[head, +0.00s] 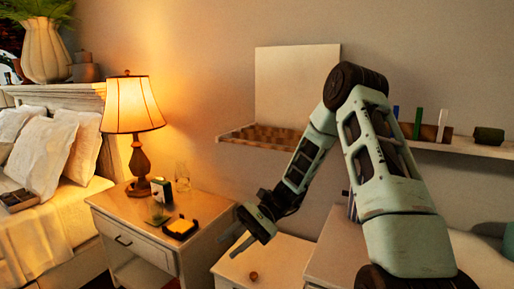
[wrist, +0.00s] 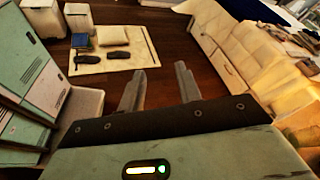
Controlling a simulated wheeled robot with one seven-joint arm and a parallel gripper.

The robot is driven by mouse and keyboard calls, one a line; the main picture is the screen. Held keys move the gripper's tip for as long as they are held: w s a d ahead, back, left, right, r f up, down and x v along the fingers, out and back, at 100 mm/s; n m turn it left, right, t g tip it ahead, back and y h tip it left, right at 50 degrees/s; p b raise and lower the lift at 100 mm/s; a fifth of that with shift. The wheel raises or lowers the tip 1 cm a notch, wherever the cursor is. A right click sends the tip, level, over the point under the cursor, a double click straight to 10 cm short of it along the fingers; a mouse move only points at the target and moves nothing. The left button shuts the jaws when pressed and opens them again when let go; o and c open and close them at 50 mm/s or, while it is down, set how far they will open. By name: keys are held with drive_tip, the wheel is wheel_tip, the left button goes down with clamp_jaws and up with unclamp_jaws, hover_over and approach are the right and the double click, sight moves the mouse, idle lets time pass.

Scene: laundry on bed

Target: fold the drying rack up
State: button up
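I cannot make out a drying rack in either view. My gripper (head: 240,243) hangs in front of the pale cabinet, right of the nightstand, in the head view. In the wrist view my gripper (wrist: 161,72) has its two fingers apart with nothing between them. It points out over a dark wooden floor (wrist: 190,45).
In the head view a nightstand (head: 205,208) holds a lit lamp (head: 133,105) and small items, beside the bed (head: 45,235). A wall shelf (head: 470,148) is behind my arm. The wrist view shows a pale mat (wrist: 98,66) and white bins (wrist: 79,17) on the floor.

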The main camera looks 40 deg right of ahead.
drive_tip(key=w+d+r+m+t+y, duration=0.3)
drive_tip(key=w+d+m+t+y, duration=0.15)
drive_tip(key=d+t, duration=0.3)
drive_tip(key=m+t+h, duration=0.5)
drive_tip(key=m+t, duration=0.4)
drive_tip(key=t, duration=0.6)
approach(257, 144)
drive_tip(key=p+x, duration=0.4)
drive_tip(key=x, duration=0.5)
drive_tip(key=shift+w+r+p, duration=0.15)
drive_tip(key=shift+w+p, duration=0.25)
drive_tip(key=shift+w, duration=0.1)
clamp_jaws()
